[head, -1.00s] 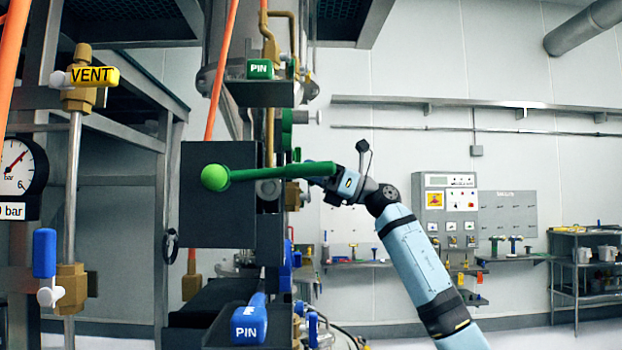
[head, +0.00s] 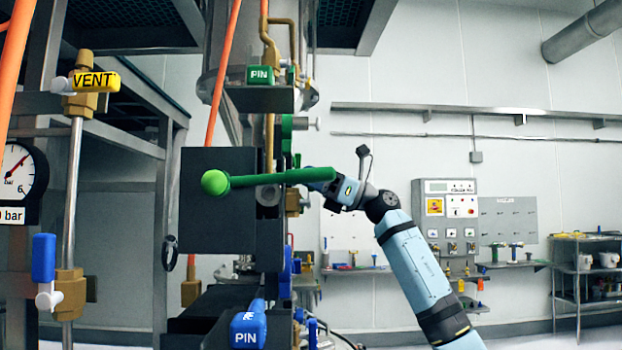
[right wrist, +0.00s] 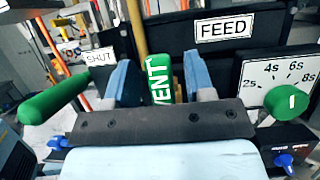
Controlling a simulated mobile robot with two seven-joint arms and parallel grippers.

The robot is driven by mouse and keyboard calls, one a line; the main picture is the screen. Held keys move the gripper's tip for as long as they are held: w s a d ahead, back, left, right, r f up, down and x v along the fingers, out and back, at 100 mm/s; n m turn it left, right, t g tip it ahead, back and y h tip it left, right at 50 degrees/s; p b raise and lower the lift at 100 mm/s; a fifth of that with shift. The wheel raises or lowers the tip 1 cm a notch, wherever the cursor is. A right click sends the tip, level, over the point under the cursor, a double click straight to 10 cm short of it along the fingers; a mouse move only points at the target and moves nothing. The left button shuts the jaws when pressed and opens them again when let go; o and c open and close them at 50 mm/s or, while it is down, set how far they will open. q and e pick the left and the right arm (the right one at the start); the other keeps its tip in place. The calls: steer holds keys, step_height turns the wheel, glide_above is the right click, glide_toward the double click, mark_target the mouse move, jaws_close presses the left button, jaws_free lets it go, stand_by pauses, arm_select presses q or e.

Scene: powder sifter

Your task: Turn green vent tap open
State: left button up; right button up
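The green vent tap (right wrist: 163,80), lettered VENT in white, stands between the two blue fingers of my right gripper (right wrist: 158,64) in the right wrist view. The fingers are apart, one on each side of the tap, with narrow gaps showing. In the head view my right arm comes in from the right, and its fingers are hidden behind the long green lever; the vent tap cannot be made out there. My left gripper is not in view.
A long green lever with a ball end (head: 215,183) crosses in front of a black box (head: 212,238); it also shows in the right wrist view (right wrist: 55,100). A FEED plate (right wrist: 224,30) and a green dial knob (right wrist: 291,103) are close to the right finger. A yellow VENT tap (head: 95,81) is at far left.

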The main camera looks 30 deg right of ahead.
steer(key=shift+d, duration=0.1)
steer(key=b+v, duration=0.2)
steer(key=v, duration=1.1)
steer(key=shift+s+d+f+b, duration=0.2)
steer(key=shift+s+d+b, duration=0.05)
steer(key=shift+b, duration=0.1)
